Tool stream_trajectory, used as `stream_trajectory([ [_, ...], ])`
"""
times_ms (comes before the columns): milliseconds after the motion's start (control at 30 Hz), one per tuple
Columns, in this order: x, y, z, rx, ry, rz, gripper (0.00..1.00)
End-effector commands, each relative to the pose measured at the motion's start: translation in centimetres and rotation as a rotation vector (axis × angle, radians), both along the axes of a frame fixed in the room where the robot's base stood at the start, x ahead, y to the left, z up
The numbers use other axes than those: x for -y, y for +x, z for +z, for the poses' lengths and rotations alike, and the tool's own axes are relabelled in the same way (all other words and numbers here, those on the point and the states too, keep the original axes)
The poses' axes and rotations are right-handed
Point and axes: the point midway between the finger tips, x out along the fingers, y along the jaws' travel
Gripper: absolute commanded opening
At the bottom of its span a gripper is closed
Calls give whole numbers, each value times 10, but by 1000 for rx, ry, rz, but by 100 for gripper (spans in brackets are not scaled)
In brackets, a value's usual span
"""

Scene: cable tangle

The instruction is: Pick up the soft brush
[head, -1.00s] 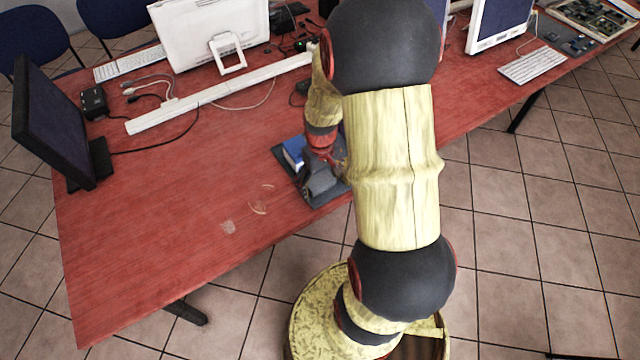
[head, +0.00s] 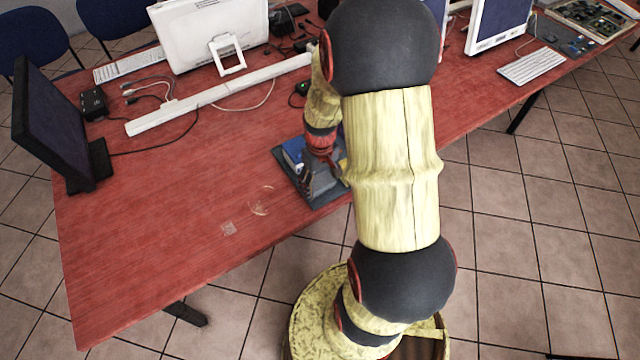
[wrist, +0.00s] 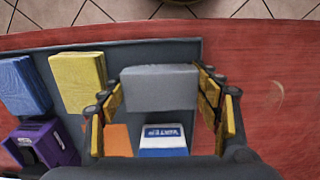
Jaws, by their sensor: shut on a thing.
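My gripper (wrist: 161,104) is shut on a plain grey block (wrist: 158,86), with yellow-padded fingers on its left and right sides. No bristles show on the block, so I cannot tell from its look whether it is the soft brush. In the wrist view the block is over or in a dark grey tray (wrist: 190,48); whether it touches the tray is unclear. In the head view my gripper (head: 320,182) is low over the same tray (head: 326,201), hiding the grey block.
The tray also holds a blue block (wrist: 22,85), a yellow block (wrist: 77,80), a purple item (wrist: 42,145), an orange piece (wrist: 118,140) and a blue-and-white box (wrist: 163,140), close around the fingers. The red table (head: 170,220) is clear left of the tray; cables and a white bar lie behind.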

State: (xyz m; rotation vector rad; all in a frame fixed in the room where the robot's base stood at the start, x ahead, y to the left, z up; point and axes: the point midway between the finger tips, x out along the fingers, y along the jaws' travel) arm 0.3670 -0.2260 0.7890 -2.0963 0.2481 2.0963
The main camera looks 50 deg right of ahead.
Motion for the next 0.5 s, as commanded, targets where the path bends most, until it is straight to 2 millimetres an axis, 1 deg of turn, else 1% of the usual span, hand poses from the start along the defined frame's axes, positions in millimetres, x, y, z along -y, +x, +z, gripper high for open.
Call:
stream_trajectory([
  [167,0,0,9,1,-1,0,33],
  [267,0,1,19,2,-1,0,33],
  [367,0,1,36,2,-1,0,33],
  [467,-8,-13,54,3,-2,0,33],
  [500,-12,-19,63,4,-2,0,33],
])
